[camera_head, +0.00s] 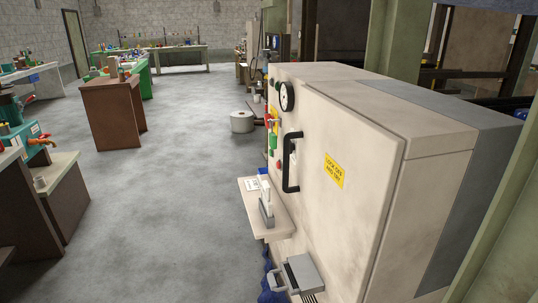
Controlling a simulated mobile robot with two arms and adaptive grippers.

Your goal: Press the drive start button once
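A large beige cabinet (345,150) stands at the right. Its narrow, edge-on control face carries a green round control (273,141), which may be the drive start button; no label is readable. A small red control (278,165) sits below it. Red and yellow parts (273,118) sit above, near a black-rimmed dial gauge (287,96). A black door handle (291,162) stands out from the cabinet and is close to the controls in the picture. Neither of my grippers is in view.
A small shelf (247,209) juts from the cabinet with a pale upright object (266,206) on it. A grey box-like object (304,273) sits lower. A yellow sign (334,170) is on the door. Brown cabinets (112,112) stand left. The grey floor (170,190) between is clear.

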